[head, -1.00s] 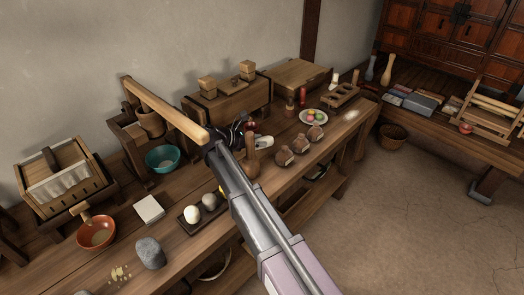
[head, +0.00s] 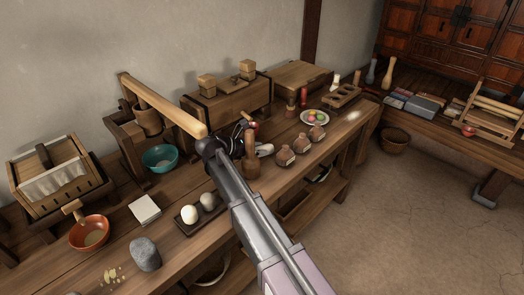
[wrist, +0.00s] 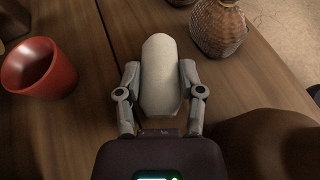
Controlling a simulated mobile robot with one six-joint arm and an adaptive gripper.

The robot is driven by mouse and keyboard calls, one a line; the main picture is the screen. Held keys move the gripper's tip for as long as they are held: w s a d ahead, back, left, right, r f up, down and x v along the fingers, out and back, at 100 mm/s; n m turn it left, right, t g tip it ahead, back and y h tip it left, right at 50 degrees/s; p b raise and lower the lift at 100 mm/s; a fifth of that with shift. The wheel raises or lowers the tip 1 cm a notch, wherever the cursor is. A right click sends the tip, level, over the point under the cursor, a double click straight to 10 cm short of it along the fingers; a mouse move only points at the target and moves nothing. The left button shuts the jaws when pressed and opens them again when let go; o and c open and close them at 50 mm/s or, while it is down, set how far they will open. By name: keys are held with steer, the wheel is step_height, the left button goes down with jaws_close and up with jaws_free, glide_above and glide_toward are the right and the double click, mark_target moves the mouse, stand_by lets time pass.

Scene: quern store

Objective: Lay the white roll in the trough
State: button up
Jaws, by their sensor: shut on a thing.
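The white roll (wrist: 160,85) lies lengthwise between the two fingers of my gripper (wrist: 160,68) in the wrist view. The gripper is shut on it, just over the wooden bench top; I cannot tell whether the roll touches the bench. In the head view the roll (head: 265,150) shows as a small pale shape, partly hidden by a brown wooden pestle-like piece (head: 252,166). My gripper (head: 246,138) is small and partly hidden there too. I cannot tell for certain which thing is the trough; a slotted wooden piece (head: 342,96) stands farther back right.
A red cup (wrist: 38,68) is left of the roll in the wrist view, and a woven-patterned jar (wrist: 217,27) is close at upper right. Brown jars (head: 301,142) line the bench's front edge. A plate with coloured balls (head: 315,117) lies behind them.

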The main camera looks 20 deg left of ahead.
steer(key=shift+f, duration=0.2)
steer(key=o, duration=0.9)
steer(key=shift+r, duration=0.2)
